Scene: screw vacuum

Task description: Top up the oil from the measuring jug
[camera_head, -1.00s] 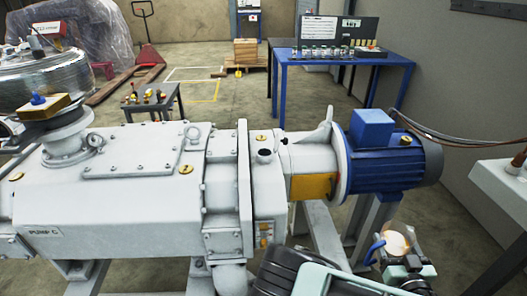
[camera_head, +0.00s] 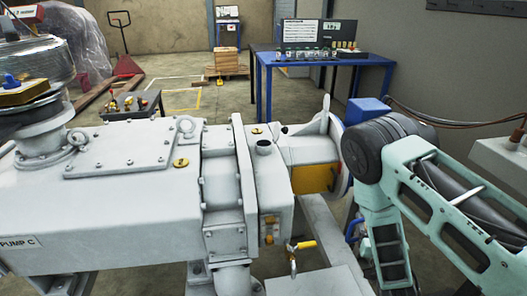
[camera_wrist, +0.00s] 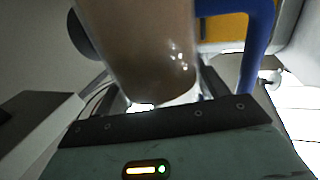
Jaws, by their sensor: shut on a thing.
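The measuring jug (camera_wrist: 145,45) fills the upper middle of the wrist view, with brownish oil inside and a blue handle (camera_wrist: 257,45) beside it. My gripper (camera_wrist: 150,105) is shut on the jug. In the head view my arm hides most of the jug; a bit of its blue handle (camera_head: 352,231) shows left of the arm. The grey pump (camera_head: 110,205), labelled PUMP C, has a dark, open filler neck (camera_head: 263,147) on its end housing. A small yellow-edged sight glass (camera_head: 269,230) is low on that housing. The jug is right of and below the filler neck.
A yellow-handled valve (camera_head: 304,246) sticks out below the housing. The blue motor (camera_head: 366,108) is partly behind my arm. A grey box (camera_head: 497,158) with cables stands at the right.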

